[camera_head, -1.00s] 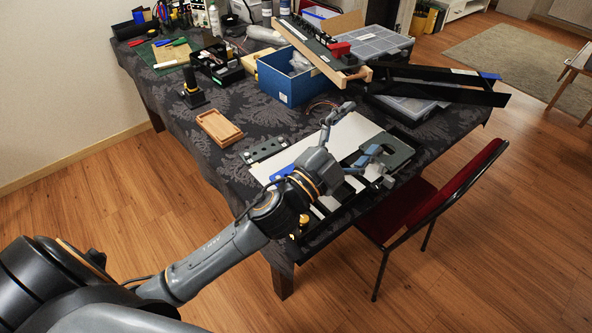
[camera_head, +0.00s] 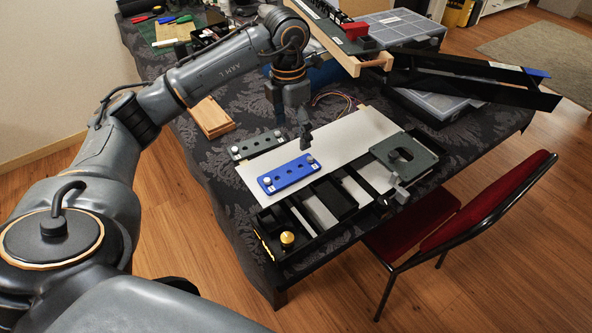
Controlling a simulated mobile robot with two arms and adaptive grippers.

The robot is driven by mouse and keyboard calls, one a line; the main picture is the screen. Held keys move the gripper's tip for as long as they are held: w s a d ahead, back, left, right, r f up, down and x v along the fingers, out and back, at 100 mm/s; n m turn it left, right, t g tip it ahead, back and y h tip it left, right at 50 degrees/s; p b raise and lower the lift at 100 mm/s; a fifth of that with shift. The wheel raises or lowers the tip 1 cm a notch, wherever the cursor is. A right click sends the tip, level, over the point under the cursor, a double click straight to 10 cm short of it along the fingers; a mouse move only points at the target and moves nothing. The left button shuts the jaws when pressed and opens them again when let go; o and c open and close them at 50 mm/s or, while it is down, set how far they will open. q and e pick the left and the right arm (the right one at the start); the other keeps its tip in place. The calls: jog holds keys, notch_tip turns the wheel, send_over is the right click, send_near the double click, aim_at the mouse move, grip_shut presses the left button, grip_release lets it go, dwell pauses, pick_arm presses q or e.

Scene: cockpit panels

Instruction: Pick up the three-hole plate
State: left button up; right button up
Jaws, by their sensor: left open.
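A blue plate (camera_head: 289,175) lies on a white sheet, with a row of dark holes and a pale knob near each end. A grey-green plate (camera_head: 257,146) with a row of holes lies behind it to the left, at the sheet's edge. My left gripper (camera_head: 306,143) points down just behind the blue plate's right end. It is seen nearly edge-on, is open, and seems to hold nothing. Its height above the sheet is hard to judge. My right gripper is not in view.
The white sheet (camera_head: 345,138) has bare room right of the blue plate. A dark plate with a large cutout (camera_head: 405,158) lies further right. A black compartment tray (camera_head: 340,200) with a yellow knob (camera_head: 287,239) is in front. A red chair (camera_head: 470,205) stands at the right.

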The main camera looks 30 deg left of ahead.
pick_arm(q)
send_over(290, 172)
jog(key=f, duration=0.7)
jog(key=shift+s+a+f, duration=0.1)
jog(key=shift+s+f, duration=0.1)
jog(key=shift+f, duration=0.1)
jog(key=shift+w+f+p, duration=0.15)
jog(key=shift+f+p, duration=0.35)
jog(key=shift+f, duration=2.45)
jog(key=c, duration=1.2)
jog(key=shift+c, duration=0.7)
jog(key=shift+r, duration=0.2)
